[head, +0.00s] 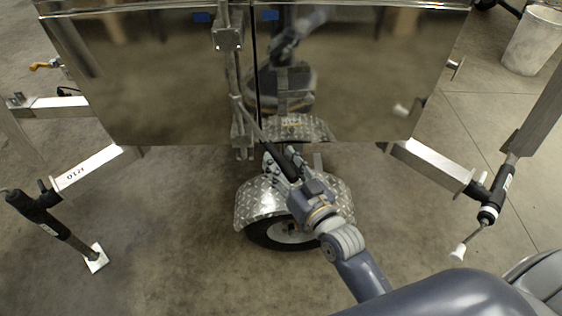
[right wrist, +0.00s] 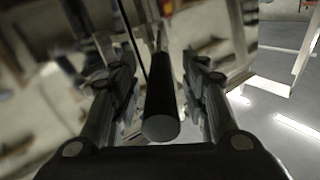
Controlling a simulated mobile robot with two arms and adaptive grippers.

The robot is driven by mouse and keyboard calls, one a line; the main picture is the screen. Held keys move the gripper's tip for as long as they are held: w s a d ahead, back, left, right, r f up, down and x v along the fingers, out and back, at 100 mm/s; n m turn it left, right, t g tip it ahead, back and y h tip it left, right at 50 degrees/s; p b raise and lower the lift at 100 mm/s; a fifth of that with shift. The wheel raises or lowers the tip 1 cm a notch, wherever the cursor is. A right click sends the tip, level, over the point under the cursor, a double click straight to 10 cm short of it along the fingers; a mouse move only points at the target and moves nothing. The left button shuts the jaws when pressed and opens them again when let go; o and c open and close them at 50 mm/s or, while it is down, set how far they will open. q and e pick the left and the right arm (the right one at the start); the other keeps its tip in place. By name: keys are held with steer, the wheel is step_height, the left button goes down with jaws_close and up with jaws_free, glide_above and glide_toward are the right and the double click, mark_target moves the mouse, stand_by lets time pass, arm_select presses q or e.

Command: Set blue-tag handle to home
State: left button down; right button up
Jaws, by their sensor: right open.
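The handle is a thin metal lever with a black grip (head: 285,164), slanting down and right from the vertical latch rod on the shiny trailer doors. One blue tag (head: 203,17) is on the left door and another blue tag (head: 270,15) on the right door, both near the top. My right gripper (head: 281,160) is open at the black grip. In the right wrist view the black grip (right wrist: 162,112) lies between the two open fingers (right wrist: 162,85), its round end toward the palm. Contact with the fingers cannot be told. My left gripper is not in view.
A wheel with a diamond-plate fender (head: 258,205) stands below and behind my right gripper. Trailer legs with black jacks stand at the left (head: 50,215) and right (head: 492,195). A white bucket (head: 535,40) is at the upper right. Concrete floor (head: 170,240) is clear at front left.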

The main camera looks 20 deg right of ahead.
steer(key=shift+w, duration=0.2)
jaws_close()
